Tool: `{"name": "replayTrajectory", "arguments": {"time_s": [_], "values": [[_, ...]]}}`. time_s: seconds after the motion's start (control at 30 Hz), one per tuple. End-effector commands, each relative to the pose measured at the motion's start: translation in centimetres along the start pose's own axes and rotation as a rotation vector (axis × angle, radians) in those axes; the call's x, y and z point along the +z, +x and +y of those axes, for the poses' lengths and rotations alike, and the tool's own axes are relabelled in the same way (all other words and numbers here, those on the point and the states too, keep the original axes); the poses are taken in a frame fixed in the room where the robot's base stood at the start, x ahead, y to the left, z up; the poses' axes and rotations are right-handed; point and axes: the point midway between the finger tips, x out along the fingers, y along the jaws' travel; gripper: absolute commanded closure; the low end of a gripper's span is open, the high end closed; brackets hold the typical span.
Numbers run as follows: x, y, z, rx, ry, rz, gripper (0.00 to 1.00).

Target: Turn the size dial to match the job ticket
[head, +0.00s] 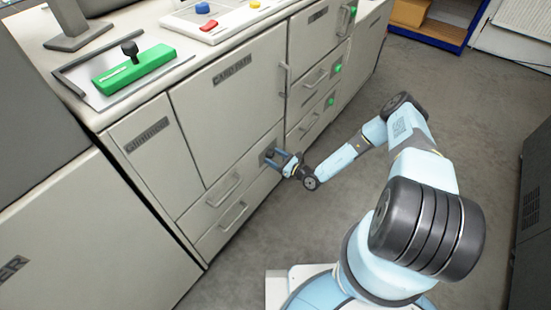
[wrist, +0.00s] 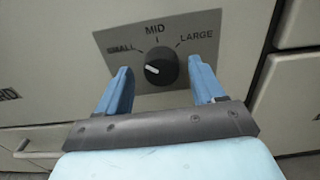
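The size dial (wrist: 162,68) is a black round knob on a grey plate (wrist: 185,24) marked SMALL, MID and LARGE. Its white mark points left, to the SMALL side. My gripper (wrist: 160,77) is open, with one blue finger to each side below the dial; I cannot tell whether they touch it. In the head view my gripper (head: 279,160) is at the cabinet front, under the CARD PATH panel (head: 232,75), and mostly hides the dial there. I cannot make out a job ticket in either view.
Drawers with handles (head: 233,215) are left of and below the dial. More drawers with green markers (head: 338,68) are to the right. A green device with a black knob (head: 134,68) and a panel with coloured buttons (head: 208,24) stand on top. Grey floor (head: 240,262) is clear.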

Motion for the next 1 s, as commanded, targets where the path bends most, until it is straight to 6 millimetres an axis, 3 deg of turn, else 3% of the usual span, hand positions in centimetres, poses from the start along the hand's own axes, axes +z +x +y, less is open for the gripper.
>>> {"name": "replayTrajectory", "arguments": {"time_s": [0.37, 1.0], "values": [[0.0, -1.0, -0.2, -0.003, -0.001, 0.000, 0.32], [-0.1, -12.2, -0.1, -0.003, 0.000, 0.000, 0.32]]}}
